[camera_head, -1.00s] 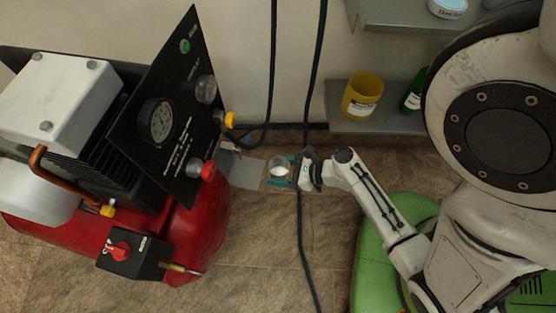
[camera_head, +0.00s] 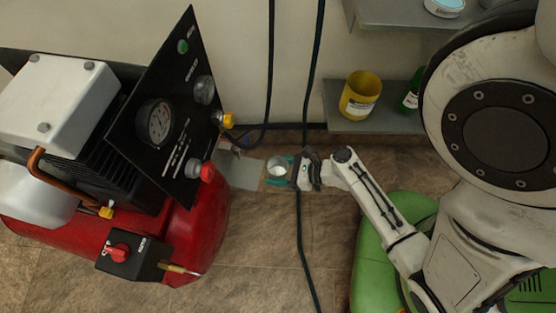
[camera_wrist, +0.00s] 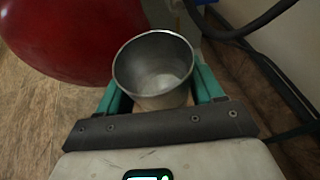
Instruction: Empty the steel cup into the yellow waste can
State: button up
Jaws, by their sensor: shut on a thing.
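The steel cup (camera_wrist: 150,72) sits between the two teal fingers of my gripper (camera_wrist: 158,88), which is shut on it. Its open mouth faces the wrist camera, and a pale round patch shows inside at the bottom; I cannot tell whether it is liquid. In the head view the cup (camera_head: 277,169) is small, at my gripper (camera_head: 284,172), and looks about upright. The yellow waste can (camera_head: 359,97) stands on the lower grey shelf, up and to the right of my gripper. Its opening faces up and its inside is partly visible.
A green bottle (camera_head: 411,101) stands right of the can, partly hidden by my body. A white tub (camera_head: 445,6) sits on the upper shelf (camera_head: 395,15). A red compressor (camera_head: 200,235) with a black gauge panel (camera_head: 165,110) fills the left. Dark cables (camera_head: 313,75) hang near my gripper.

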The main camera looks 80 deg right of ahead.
aim_at(363, 89)
jog(key=k+j+z, duration=0.1)
jog(key=k+z, duration=0.2)
jog(key=k, duration=0.4)
jog(key=k+z, duration=0.3)
jog(key=k, duration=0.4)
